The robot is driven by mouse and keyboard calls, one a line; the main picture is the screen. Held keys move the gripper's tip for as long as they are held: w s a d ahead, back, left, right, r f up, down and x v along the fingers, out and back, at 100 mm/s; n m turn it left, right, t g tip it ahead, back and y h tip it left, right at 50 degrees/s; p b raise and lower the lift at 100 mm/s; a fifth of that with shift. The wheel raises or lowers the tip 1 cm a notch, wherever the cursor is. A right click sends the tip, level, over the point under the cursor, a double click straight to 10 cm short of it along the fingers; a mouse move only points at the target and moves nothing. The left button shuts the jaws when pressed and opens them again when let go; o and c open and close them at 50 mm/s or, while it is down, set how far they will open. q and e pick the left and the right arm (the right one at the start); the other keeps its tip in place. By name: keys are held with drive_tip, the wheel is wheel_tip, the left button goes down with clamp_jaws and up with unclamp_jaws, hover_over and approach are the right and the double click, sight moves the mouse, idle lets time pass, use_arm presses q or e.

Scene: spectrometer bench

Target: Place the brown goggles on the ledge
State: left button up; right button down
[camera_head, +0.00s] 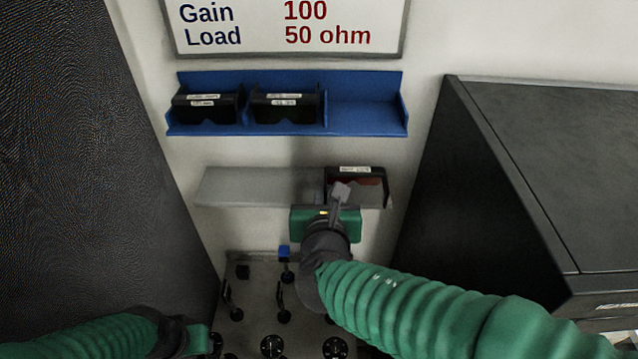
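The brown goggles (371,190), with a dark frame, a white label on top and a reddish-brown lens, are at the right end of the grey ledge (258,187). They look level and upright. My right gripper (341,192) is directly in front of their left part, its grey finger overlapping them in the picture. Its other finger is hidden, so I cannot tell whether it grips them. I also cannot tell whether they rest fully on the ledge. My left gripper (196,339) is low at the bottom left, away from the ledge, its fingers not clear.
A blue rack (365,114) above the ledge holds two dark goggles (207,107) (285,107); its right slot is empty. The ledge's left part is bare. Below is a grey optics plate (262,290) with several posts. Dark cabinets (440,190) (90,180) flank the space.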

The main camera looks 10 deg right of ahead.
drive_tip(key=w, duration=0.3)
drive_tip(key=w+p, duration=0.1)
drive_tip(key=w, duration=0.2)
drive_tip(key=shift+w+f, duration=0.2)
drive_tip(key=shift+w, duration=0.65)
wheel_tip(320, 180, down, 4)
drive_tip(key=shift+d+r, duration=0.1)
drive_tip(key=shift+d, duration=0.05)
drive_tip(key=c, duration=2)
unclamp_jaws()
drive_tip(key=shift+c, duration=0.2)
drive_tip(key=o, duration=0.4)
drive_tip(key=shift+o, duration=0.2)
